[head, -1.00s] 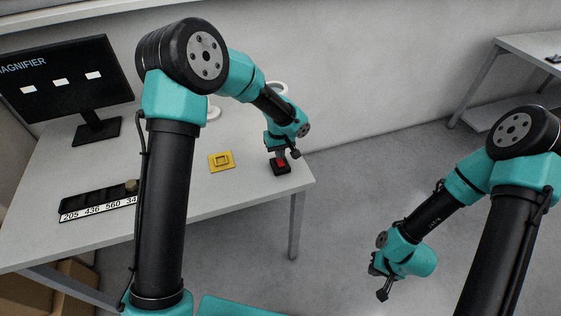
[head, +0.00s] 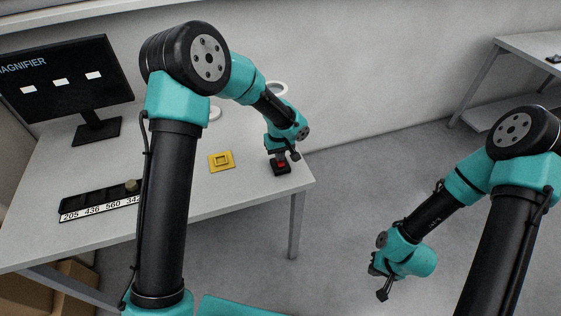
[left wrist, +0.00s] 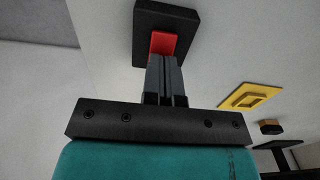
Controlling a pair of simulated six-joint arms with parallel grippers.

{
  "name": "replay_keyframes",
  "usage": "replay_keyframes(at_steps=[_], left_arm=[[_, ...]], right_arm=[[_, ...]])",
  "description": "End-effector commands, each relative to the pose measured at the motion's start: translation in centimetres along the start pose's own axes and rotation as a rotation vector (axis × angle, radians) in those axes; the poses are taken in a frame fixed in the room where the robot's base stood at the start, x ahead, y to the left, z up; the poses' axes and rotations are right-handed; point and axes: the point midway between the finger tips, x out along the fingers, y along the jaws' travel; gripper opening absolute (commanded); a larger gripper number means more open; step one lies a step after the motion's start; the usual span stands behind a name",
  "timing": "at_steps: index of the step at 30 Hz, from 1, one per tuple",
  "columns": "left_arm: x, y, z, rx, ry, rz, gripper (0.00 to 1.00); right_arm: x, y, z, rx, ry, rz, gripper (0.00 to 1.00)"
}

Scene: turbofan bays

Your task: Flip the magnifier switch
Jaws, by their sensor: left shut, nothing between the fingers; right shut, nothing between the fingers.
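The magnifier switch (head: 281,168) is a black box with a red rocker, near the right end of the white table. It also shows in the left wrist view, with its red rocker (left wrist: 164,44) in front of my fingertips. My left gripper (head: 281,157) is shut and empty, pointing down right at the switch. In the left wrist view its closed fingers (left wrist: 165,62) overlap the lower edge of the red rocker; I cannot tell whether they touch it. My right gripper (head: 382,290) is shut and empty, over the floor right of the table.
A yellow square plate (head: 221,161) lies left of the switch. A black holder with a number strip (head: 98,208) lies further left. A monitor reading MAGNIFIER (head: 65,77) stands at the back left. A white ring (head: 277,89) is behind my left arm.

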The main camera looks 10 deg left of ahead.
Motion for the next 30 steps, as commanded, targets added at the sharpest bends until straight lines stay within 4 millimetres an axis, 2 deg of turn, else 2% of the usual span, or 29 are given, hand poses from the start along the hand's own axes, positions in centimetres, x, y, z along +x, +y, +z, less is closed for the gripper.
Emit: replay_keyframes(at_steps=[17, 30], left_arm=[[0.4, 0.0, 0.0, 0.000, 0.000, 0.001, 0.00], [-2.1, 0.1, 0.0, 0.000, 0.002, 0.001, 0.00]], right_arm=[[0.0, 0.0, 0.0, 0.000, 0.000, 0.000, 0.00], [0.0, 0.0, 0.0, 0.000, 0.000, 0.000, 0.00]])
